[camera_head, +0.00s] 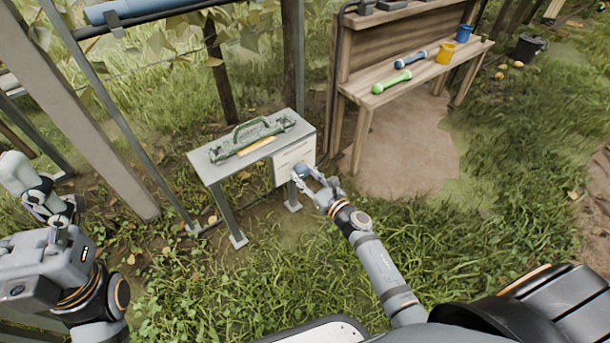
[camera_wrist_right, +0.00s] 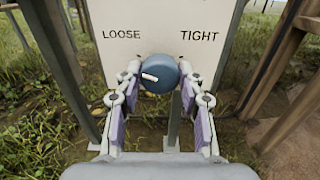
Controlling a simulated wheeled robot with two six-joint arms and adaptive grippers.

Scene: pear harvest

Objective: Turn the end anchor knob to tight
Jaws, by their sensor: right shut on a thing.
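The knob (camera_wrist_right: 160,74) is a round blue knob on a white panel (camera_wrist_right: 112,12) with LOOSE printed at the upper left and TIGHT at the upper right. Its white mark points left, slightly upward, on the LOOSE side. My right gripper (camera_wrist_right: 158,96) is shut on the knob, with one finger on each side. In the head view the panel (camera_head: 294,160) is on the front of a small grey table (camera_head: 215,174), and my right gripper (camera_head: 308,178) covers most of the knob.
A green handled tool (camera_head: 240,142) lies on the grey table. A wooden bench (camera_head: 425,72) behind right holds green and blue tools, a yellow cup (camera_head: 445,53) and a blue cup (camera_head: 463,33). Posts stand at left and behind. Grass in front is open.

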